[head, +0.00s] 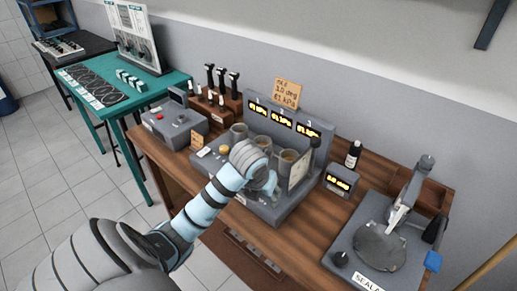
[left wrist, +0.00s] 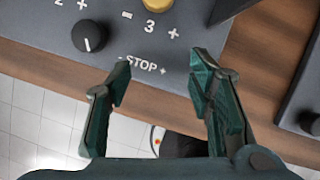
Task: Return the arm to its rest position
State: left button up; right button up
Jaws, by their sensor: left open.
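My left arm (head: 210,205) reaches over the wooden bench to the grey machine with three cups and lit readouts. My left gripper (left wrist: 162,75) is open in the left wrist view, with nothing between its fingers. Its fingertips appear over the front edge of the machine's panel (left wrist: 110,22), by the STOP label; I cannot tell whether they touch it. In the head view, the wrist hides most of the gripper (head: 270,184). My right gripper is not in view.
A black knob (left wrist: 89,36) and a yellow button (left wrist: 158,4) are near the fingers. A sealing machine (head: 385,245) stands right on the wooden bench (head: 300,235). A small display box (head: 340,182) and a dark bottle (head: 353,155) stand between. A teal table (head: 165,85) is at left.

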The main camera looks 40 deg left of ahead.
pick_arm(q)
jog(key=s, duration=0.1)
jog(key=s+d, duration=0.1)
jog(key=s, duration=0.2)
jog(key=shift+s+d, duration=0.35)
jog(key=shift+s, duration=0.05)
